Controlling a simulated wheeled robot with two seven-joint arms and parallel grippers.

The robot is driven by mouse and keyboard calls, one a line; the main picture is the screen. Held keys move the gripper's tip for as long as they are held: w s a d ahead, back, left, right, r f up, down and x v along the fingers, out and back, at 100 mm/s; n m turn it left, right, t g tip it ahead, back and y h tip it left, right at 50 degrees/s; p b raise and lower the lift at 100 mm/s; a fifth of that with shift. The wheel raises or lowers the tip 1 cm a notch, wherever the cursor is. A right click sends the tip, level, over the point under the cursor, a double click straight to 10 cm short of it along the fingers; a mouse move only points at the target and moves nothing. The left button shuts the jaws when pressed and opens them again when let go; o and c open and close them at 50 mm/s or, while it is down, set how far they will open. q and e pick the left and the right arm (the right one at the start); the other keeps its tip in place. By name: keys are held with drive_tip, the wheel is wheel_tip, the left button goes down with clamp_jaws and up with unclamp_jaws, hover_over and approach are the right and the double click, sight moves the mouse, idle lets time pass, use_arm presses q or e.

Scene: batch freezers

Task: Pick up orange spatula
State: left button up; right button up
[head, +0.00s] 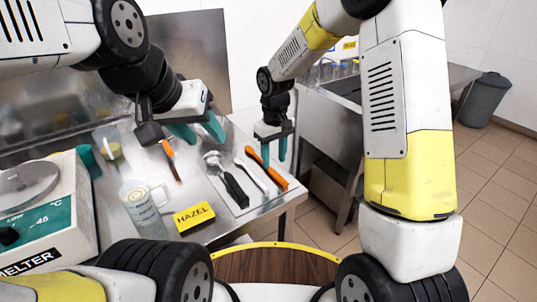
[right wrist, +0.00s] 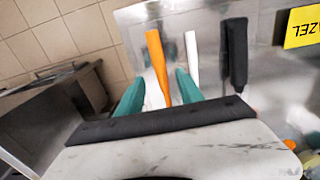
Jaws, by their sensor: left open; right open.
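The orange spatula (head: 277,180) lies on a metal tray at the right end of the steel table. My right gripper (head: 275,155) is open above it, fingers pointing down. In the right wrist view, the spatula's orange handle (right wrist: 157,62) shows between the two teal fingers of that gripper (right wrist: 160,92), with no clear contact. My left gripper (head: 199,132) is open and empty over the back of the table. A second orange-handled tool (head: 169,150) lies below and left of it.
On the tray (head: 237,207), a white-handled tool (head: 251,175) and black-handled tools (head: 234,188) lie beside the spatula. A yellow HAZEL sign (head: 194,217), a clear jug (head: 143,210) and a melter (head: 38,215) stand to the left. Tiled floor is open at right.

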sight(273, 170)
wheel_tip(273, 170, down, 4)
drive_tip(key=shift+a+f, duration=0.1)
drive_tip(key=shift+f, duration=0.1)
drive_tip(key=shift+c, duration=0.4)
clamp_jaws()
drive_tip(key=shift+r, duration=0.1)
